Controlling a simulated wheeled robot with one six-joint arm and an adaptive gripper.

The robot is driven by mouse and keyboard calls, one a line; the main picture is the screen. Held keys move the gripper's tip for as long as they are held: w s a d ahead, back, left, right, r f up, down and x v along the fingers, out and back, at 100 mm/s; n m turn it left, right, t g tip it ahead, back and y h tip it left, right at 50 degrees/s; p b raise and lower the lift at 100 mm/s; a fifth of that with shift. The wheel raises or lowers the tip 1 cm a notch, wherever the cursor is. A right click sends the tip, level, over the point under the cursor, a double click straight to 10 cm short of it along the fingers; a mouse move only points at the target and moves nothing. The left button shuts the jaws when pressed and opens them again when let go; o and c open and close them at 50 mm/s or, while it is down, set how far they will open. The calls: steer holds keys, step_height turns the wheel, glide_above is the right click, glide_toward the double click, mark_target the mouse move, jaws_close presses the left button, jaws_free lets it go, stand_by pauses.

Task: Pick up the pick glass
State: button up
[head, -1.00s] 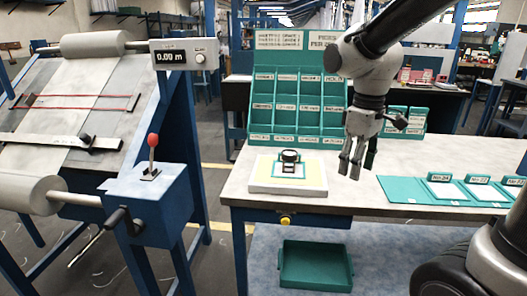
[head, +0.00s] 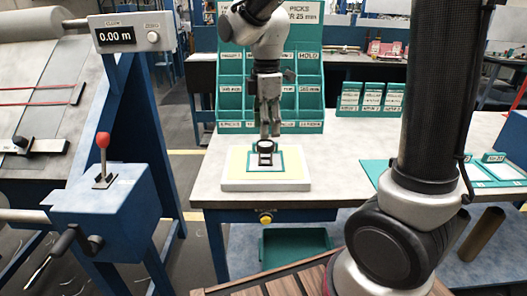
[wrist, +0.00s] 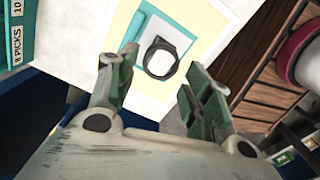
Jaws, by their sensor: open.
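The pick glass (head: 265,147) is a small black-framed magnifier with a round lens. It stands on the white and yellow board (head: 236,184) on the table. In the wrist view the pick glass (wrist: 161,57) shows as a dark ring over a white square with a teal border. My gripper (head: 266,132) is just above the pick glass, pointing down. In the wrist view my gripper (wrist: 158,75) has its fingers spread apart, with the pick glass beyond the gap between them. Nothing is held. In the head view the fingertips partly overlap the top of the glass, so contact is unclear.
A teal rack with labelled pockets (head: 229,100) stands behind the board. Teal label holders (head: 370,98) stand at the back right. A blue loom box with a red-knobbed lever (head: 102,142) is at left.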

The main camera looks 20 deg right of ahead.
mark_target(265, 143)
steer(key=f, duration=0.7)
steer(key=shift+s+a+f, duration=0.1)
steer(key=shift+s+a, duration=0.05)
steer(key=shift+a, duration=0.05)
steer(key=c, duration=0.7)
